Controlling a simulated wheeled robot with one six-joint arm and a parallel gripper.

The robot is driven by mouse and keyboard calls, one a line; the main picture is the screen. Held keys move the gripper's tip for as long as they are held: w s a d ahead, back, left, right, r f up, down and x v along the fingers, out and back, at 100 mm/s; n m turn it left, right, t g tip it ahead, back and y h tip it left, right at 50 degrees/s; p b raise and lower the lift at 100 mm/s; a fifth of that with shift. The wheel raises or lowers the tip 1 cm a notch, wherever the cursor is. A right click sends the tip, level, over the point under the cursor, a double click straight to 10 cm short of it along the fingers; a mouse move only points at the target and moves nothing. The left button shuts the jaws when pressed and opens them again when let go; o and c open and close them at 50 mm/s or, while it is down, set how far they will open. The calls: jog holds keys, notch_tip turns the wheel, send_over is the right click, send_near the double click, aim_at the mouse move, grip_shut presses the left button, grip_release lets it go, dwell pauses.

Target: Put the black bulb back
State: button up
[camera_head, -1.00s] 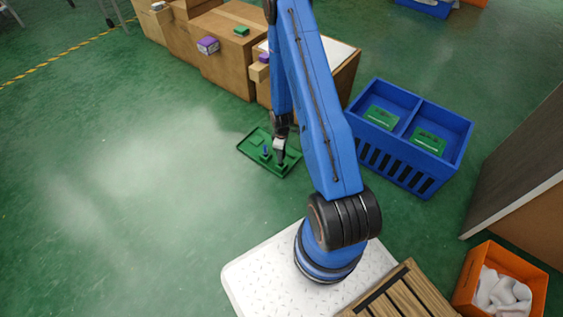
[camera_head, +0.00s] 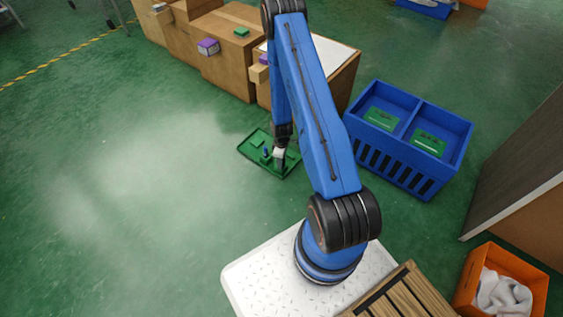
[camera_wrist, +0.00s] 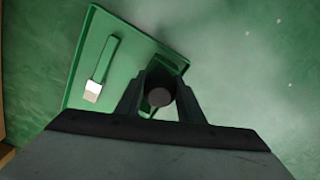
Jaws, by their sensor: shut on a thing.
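A green tray (camera_head: 256,138) lies on the floor below my arm; its rim also shows in the wrist view (camera_wrist: 81,45). My gripper (camera_head: 279,165) is over the tray's near right part, close to its surface. In the wrist view my gripper (camera_wrist: 160,100) is shut on the black bulb (camera_wrist: 159,97), seen end-on as a dark round disc between the fingers. The fingers hide what is directly under the bulb, so I cannot tell whether it touches the tray. A small blue piece (camera_head: 266,152) stands on the tray left of my gripper.
A green strip with a white end (camera_wrist: 92,91) lies in the tray. A blue two-part crate (camera_head: 400,150) with green blocks stands to the right. Cardboard boxes (camera_head: 228,65) stand behind the tray. An orange bin (camera_head: 470,283) is at the lower right. Floor to the left is clear.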

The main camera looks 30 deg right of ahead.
jog(key=o, duration=0.7)
notch_tip(320, 180, up, 12)
jog(key=shift+r, duration=0.1)
jog(key=s+a+r+m+t, duration=0.1)
jog(key=a+r, duration=0.2)
jog(key=r, duration=0.9)
jog(key=s+a+r+m+t, duration=0.1)
jog(key=s+a+r+m, duration=0.15)
jog(key=r, duration=1.05)
jog(key=s+a+r, duration=0.1)
jog(key=a+r, duration=0.2)
jog(key=r, duration=0.9)
jog(key=s+a+r+m+t, duration=0.1)
jog(key=s+a+r, duration=0.1)
jog(key=s+r, duration=0.4)
jog(key=s+a+r+m+t, duration=0.1)
jog(key=s+a+r+m, duration=0.1)
jog(key=s+r, duration=0.4)
jog(key=s+a+r+m, duration=0.2)
jog(key=s+r, duration=0.4)
jog(key=s, duration=0.7)
jog(key=shift+s+a+t, duration=0.3)
jog(key=shift+a+t, duration=0.1)
jog(key=shift+a, duration=0.3)
